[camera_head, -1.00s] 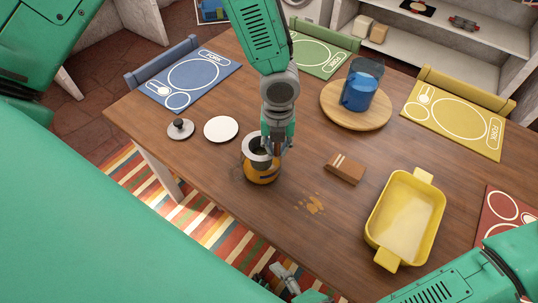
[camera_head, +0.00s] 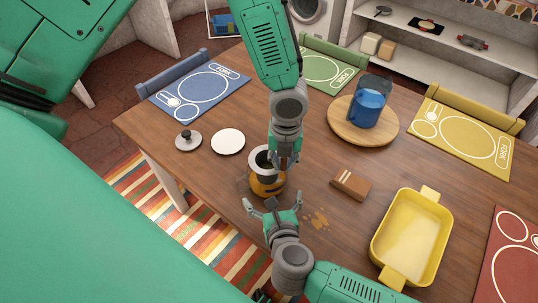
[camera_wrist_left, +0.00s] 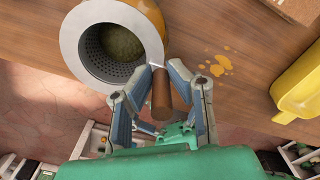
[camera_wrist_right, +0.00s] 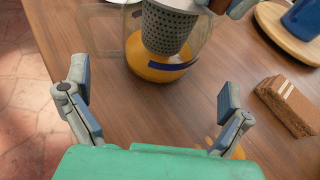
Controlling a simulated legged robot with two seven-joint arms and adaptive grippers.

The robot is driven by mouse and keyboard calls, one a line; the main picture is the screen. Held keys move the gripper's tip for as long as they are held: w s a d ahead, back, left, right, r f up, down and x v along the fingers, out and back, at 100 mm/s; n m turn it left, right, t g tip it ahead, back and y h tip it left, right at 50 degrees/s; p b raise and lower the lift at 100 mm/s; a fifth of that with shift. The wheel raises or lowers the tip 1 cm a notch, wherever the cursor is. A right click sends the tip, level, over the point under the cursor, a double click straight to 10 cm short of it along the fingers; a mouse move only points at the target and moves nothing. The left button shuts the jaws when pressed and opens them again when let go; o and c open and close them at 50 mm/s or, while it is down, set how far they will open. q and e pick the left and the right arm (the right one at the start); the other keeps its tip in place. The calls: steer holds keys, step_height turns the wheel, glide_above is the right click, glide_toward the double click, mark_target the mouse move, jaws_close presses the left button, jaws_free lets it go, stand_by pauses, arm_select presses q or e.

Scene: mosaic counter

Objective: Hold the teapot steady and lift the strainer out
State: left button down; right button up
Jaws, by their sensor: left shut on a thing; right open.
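The glass teapot (camera_head: 266,187) stands on the wooden table with amber tea low inside. Its clear handle (camera_wrist_right: 98,30) shows in the right wrist view. The strainer (camera_wrist_right: 167,30) is a grey perforated basket with a wide rim (camera_wrist_left: 74,32), sitting inside the teapot; dark greenish leaves lie in it. My left gripper (camera_head: 283,163) is shut on the strainer's brown handle (camera_wrist_left: 161,95) at the teapot's side. My right gripper (camera_head: 273,201) is open and empty, just in front of the teapot, its fingers spread (camera_wrist_right: 153,88). I cannot tell whether the rim rests on the teapot.
A grey lid (camera_head: 188,141) and white saucer (camera_head: 228,141) lie left of the teapot. A brown cake-like block (camera_head: 351,184), an orange spill (camera_head: 316,218) and a yellow dish (camera_head: 412,238) lie right. A blue pitcher (camera_head: 368,105) stands on a round board (camera_head: 345,125) behind.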

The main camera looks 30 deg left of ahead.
mark_target(269, 162)
steer(key=x, duration=0.9)
steer(key=shift+s, duration=0.1)
steer(key=shift+a, duration=0.1)
steer(key=c, duration=0.8)
steer(key=o, duration=0.8)
steer(key=shift+r, duration=0.1)
steer(key=shift+a, duration=0.1)
steer(key=c, duration=0.4)
steer(key=shift+s, duration=0.1)
